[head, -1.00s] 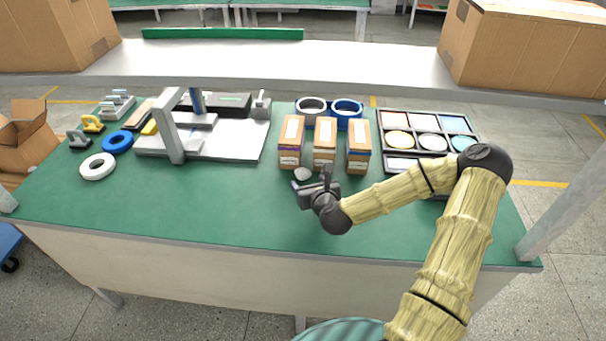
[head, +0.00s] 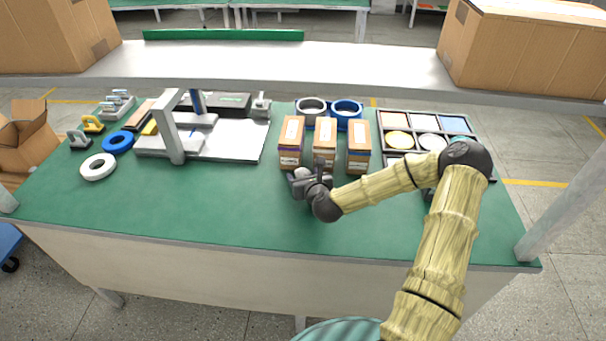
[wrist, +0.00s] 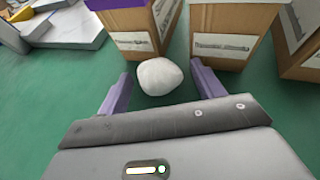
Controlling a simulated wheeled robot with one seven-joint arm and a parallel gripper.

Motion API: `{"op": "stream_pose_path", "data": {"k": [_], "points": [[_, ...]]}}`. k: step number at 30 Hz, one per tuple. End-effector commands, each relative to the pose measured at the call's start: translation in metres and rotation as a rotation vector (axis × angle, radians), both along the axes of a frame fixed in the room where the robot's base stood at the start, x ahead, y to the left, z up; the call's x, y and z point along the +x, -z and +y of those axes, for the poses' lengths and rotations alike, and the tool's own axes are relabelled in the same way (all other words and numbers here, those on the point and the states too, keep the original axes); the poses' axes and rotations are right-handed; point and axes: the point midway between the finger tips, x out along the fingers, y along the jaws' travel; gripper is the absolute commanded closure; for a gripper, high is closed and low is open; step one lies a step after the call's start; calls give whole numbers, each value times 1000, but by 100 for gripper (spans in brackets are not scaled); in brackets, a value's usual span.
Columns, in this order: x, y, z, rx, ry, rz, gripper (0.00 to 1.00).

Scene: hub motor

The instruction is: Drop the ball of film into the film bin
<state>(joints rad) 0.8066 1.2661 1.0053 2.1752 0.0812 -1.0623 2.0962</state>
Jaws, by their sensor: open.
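The ball of film is a whitish, lumpy ball (wrist: 160,77) on the green tabletop, just in front of the small cardboard boxes. In the head view only a pale bit of it (head: 301,173) shows beside my gripper (head: 308,183). In the wrist view my gripper (wrist: 161,84) is open, with one purple finger on each side of the ball. Small gaps show between the ball and both fingers. No container is clearly recognisable as the film bin.
Three upright small boxes (head: 325,143) stand right behind the ball. A compartment tray (head: 383,143) lies to the right, partly behind my arm. A grey fixture (head: 238,141) stands to the left. An open carton (head: 25,140) is beyond the table's left end. The front middle tabletop is clear.

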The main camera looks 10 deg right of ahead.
Motion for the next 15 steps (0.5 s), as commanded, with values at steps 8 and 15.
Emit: {"op": "stream_pose_path", "data": {"k": [8,15], "points": [[0,0,0,0,0,0,54],[0,0,0,0,0,0,79]]}}
